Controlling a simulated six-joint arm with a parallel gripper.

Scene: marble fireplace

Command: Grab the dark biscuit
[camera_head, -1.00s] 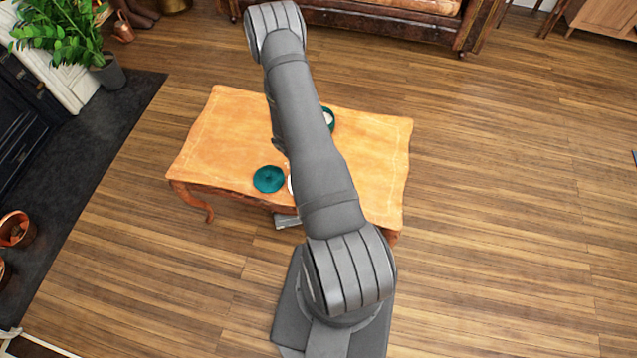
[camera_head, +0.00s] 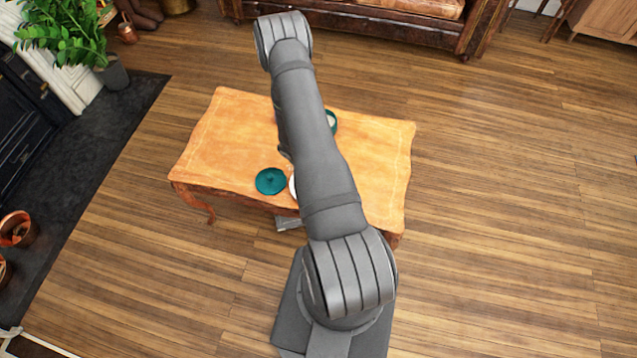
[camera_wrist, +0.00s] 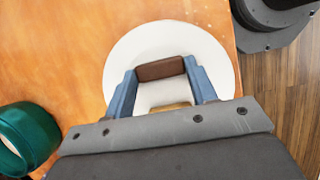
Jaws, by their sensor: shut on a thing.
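The dark biscuit (camera_wrist: 160,69) is a brown bar between the two blue fingertips of my gripper (camera_wrist: 161,76) in the wrist view. My gripper is shut on it, one finger at each end. Below it is a round white plate (camera_wrist: 122,60). I cannot tell whether the biscuit still touches the plate. A lighter tan piece (camera_wrist: 170,106) shows between the fingers, nearer the palm and partly hidden by it. In the head view my arm hides the gripper and the biscuit; only the plate's left edge (camera_head: 293,185) shows.
The wooden table (camera_head: 225,135) holds a teal round lid or dish (camera_head: 270,181) left of the plate and a teal container (camera_head: 331,121) partly behind my arm. A teal cylindrical object (camera_wrist: 38,130) is at the wrist view's left edge. The table's left side is clear.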

